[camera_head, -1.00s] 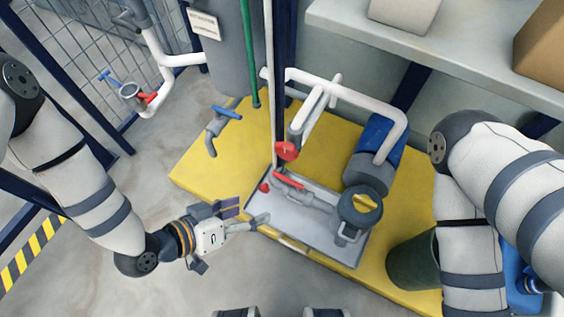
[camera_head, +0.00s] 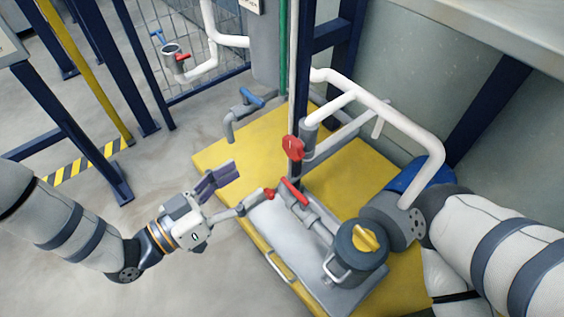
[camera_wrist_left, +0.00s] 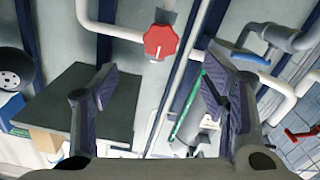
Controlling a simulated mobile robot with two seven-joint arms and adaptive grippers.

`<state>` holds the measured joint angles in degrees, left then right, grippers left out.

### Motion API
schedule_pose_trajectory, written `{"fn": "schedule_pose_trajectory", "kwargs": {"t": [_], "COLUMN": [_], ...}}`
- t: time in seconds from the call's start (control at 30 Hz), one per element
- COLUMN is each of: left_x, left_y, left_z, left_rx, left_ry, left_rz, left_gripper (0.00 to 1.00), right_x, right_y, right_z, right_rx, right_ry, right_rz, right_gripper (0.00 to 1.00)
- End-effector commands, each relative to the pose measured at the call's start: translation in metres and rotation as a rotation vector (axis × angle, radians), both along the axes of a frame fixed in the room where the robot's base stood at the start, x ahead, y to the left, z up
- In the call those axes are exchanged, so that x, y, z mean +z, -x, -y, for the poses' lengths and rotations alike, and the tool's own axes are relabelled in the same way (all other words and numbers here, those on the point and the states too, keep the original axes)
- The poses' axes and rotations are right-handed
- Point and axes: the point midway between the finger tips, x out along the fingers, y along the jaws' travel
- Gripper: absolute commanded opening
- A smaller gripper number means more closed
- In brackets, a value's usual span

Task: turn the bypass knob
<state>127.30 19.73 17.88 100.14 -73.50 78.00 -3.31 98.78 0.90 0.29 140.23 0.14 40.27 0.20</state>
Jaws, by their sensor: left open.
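A red lobed knob (camera_head: 293,148) sits on the piping by the dark upright post. In the left wrist view the red knob (camera_wrist_left: 161,41) faces me, above the space between the fingers and apart from them. No label shows that names it as the bypass knob. My left gripper (camera_head: 246,185) is open and empty, to the left of and below the red knob in the head view. Both its fingers (camera_wrist_left: 160,82) stand wide apart in the wrist view. My right arm comes in from the right, and its gripper is out of view.
A red lever (camera_head: 293,191) and a dark canister with a yellow knob (camera_head: 366,238) stand over the grey tray (camera_head: 268,222). White pipes (camera_head: 380,103) arch behind. A blue-handled tap (camera_head: 252,97) stands at the back of the yellow base (camera_head: 222,155).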

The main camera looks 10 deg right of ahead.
Motion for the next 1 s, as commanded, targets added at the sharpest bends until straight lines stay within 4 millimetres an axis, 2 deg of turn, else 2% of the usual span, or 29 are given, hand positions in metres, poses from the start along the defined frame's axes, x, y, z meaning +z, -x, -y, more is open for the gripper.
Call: {"fn": "schedule_pose_trajectory", "kwargs": {"t": [0.13,0.4,0.5,0.63,0.87,0.93,1.0], "left_x": [-0.001,-0.003,-0.002,-0.001,0.001,0.001,0.001], "left_y": [-0.013,-0.05,-0.06,-0.065,-0.066,-0.066,-0.066], "left_z": [0.021,0.077,0.09,0.098,0.099,0.099,0.099], "left_rx": [-0.003,-0.002,0.0,-0.001,0.0,0.0,0.0], "left_ry": [0.002,0.0,-0.001,-0.001,-0.001,-0.001,-0.001], "left_rz": [0.004,0.0,0.0,0.0,0.0,0.0,-0.001], "left_gripper": [0.67,0.67,0.67,0.67,0.67,0.56,0.4], "right_x": [-0.005,-0.018,-0.021,-0.022,-0.021,-0.021,-0.021], "right_y": [0.003,0.011,0.012,0.013,0.013,0.013,0.013], "right_z": [0.0,0.001,0.001,0.001,0.001,0.001,0.001], "right_rx": [0.001,0.006,0.007,0.008,0.008,0.008,0.008], "right_ry": [-0.002,-0.003,-0.003,-0.004,-0.004,-0.004,-0.004], "right_rz": [-0.013,-0.051,-0.059,-0.064,-0.064,-0.064,-0.064], "right_gripper": [0.4,0.4,0.4,0.4,0.4,0.4,0.4]}}
